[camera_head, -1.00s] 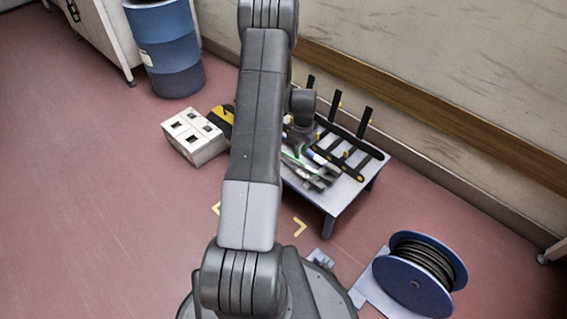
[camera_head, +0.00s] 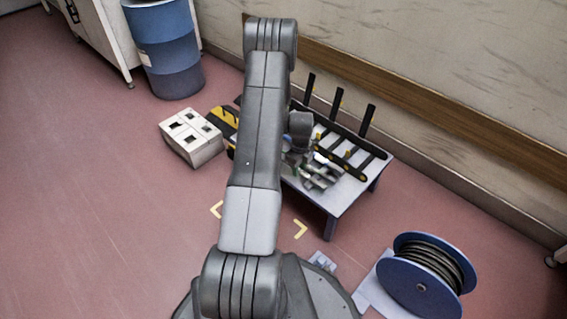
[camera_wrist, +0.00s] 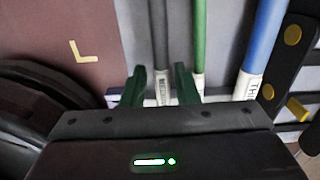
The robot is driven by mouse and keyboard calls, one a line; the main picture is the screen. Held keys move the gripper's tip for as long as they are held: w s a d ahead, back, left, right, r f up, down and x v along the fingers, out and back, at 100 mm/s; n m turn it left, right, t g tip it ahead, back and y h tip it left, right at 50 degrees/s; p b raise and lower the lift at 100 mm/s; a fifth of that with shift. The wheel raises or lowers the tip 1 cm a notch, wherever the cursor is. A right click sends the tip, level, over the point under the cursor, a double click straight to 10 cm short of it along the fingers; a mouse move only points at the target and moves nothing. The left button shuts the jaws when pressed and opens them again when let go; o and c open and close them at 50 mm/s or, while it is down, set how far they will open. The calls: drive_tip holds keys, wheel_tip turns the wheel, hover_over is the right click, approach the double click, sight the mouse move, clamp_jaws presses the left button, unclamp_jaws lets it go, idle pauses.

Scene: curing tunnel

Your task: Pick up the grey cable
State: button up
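The grey cable (camera_wrist: 158,40) runs down the picture in the wrist view, with a white printed label (camera_wrist: 162,92) near its lower end. My gripper (camera_wrist: 160,80) is open, and its two dark green fingers stand to the left and right of the grey cable, with gaps visible. I cannot tell how far down around it they reach. A green cable (camera_wrist: 200,38) lies just right of the right finger. A blue cable (camera_wrist: 264,42) with a white label lies farther right. In the head view my arm hides much of the cables on the low table (camera_head: 345,200).
Black posts (camera_head: 337,102) stand along the table's back, near the wall. A white box with dark openings (camera_head: 190,138) is left of the table, with a blue drum (camera_head: 168,50) behind. A cable reel (camera_head: 420,285) stands at right front. The floor at left is clear.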

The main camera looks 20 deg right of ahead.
drive_tip(key=shift+c, duration=0.2)
clamp_jaws()
drive_tip(key=shift+r, duration=0.15)
